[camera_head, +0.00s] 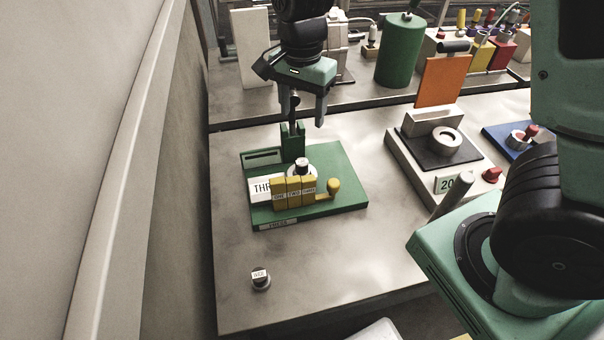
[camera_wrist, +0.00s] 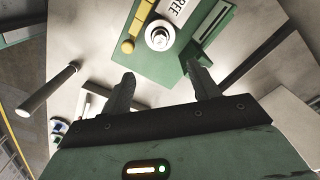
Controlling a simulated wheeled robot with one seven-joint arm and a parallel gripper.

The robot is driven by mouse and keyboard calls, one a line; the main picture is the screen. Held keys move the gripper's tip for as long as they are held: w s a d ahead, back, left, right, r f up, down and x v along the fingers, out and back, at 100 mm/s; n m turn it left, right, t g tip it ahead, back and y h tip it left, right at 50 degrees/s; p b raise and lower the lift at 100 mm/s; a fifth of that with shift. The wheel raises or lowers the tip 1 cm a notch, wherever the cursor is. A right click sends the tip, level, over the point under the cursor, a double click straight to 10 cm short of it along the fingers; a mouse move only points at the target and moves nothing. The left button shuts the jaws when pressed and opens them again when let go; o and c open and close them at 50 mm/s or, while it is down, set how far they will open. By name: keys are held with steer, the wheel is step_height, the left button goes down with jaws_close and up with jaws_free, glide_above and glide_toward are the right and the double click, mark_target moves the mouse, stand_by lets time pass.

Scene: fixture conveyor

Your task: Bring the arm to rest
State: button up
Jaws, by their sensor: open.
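My gripper (camera_head: 307,115) hangs fingers-down above the back of a green fixture (camera_head: 345,190) on the table. Its two fingers are apart with nothing seen between them. They also show apart in the wrist view (camera_wrist: 160,78). A green upright post (camera_head: 293,145) on the fixture stands just below the fingers; I cannot tell whether the left finger touches it. A round silver-topped part (camera_head: 302,165) stands on the fixture, and it shows in the wrist view (camera_wrist: 160,35) beyond the fingers. Yellow lettered blocks (camera_head: 293,192) and a yellow knobbed lever (camera_head: 334,187) sit in front of it.
A small labelled silver piece (camera_head: 261,279) stands on the table at front left. A grey fixture (camera_head: 403,155) with an orange panel (camera_head: 441,80) is to the right. A green cylinder (camera_head: 400,50) stands behind. A wall borders the left. The front middle tabletop is clear.

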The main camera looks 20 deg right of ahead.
steer(key=shift+r, duration=0.45)
steer(key=s+a+n+b, duration=0.1)
steer(key=s+a+n, duration=0.3)
steer(key=s+n, duration=0.5)
steer(key=s+a+r+n+b, duration=0.1)
steer(key=s+a+n, duration=0.2)
steer(key=s+n, duration=0.7)
steer(key=s, duration=0.3)
steer(key=shift+s+a+y, duration=0.2)
steer(key=shift+a+y, duration=0.1)
steer(key=shift+a, duration=0.1)
steer(key=shift+r, duration=0.1)
